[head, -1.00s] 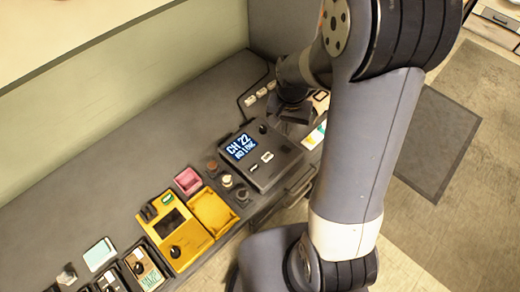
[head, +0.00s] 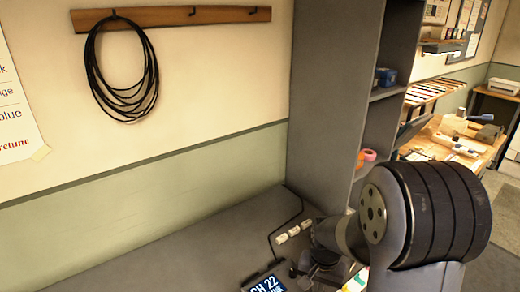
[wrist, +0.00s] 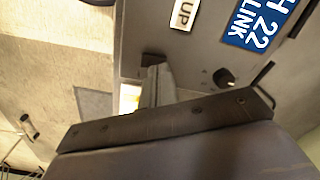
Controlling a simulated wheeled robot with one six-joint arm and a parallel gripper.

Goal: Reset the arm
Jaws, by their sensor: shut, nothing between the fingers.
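My gripper (head: 316,270) is low in the head view, over the grey bench just right of a device with a blue display (head: 268,285). In the wrist view my gripper (wrist: 155,82) is shut, with nothing between its fingers. The blue display (wrist: 258,22), reading 22 and LINK, is at the top right there.
A tall grey shelf unit (head: 333,85) stands behind my arm. White plugs (head: 293,233) with a black cable lie on the bench (head: 190,245). Coiled black cable (head: 122,75) hangs on a wall rail. A wooden workbench (head: 450,140) is farther right. The bench's left part is clear.

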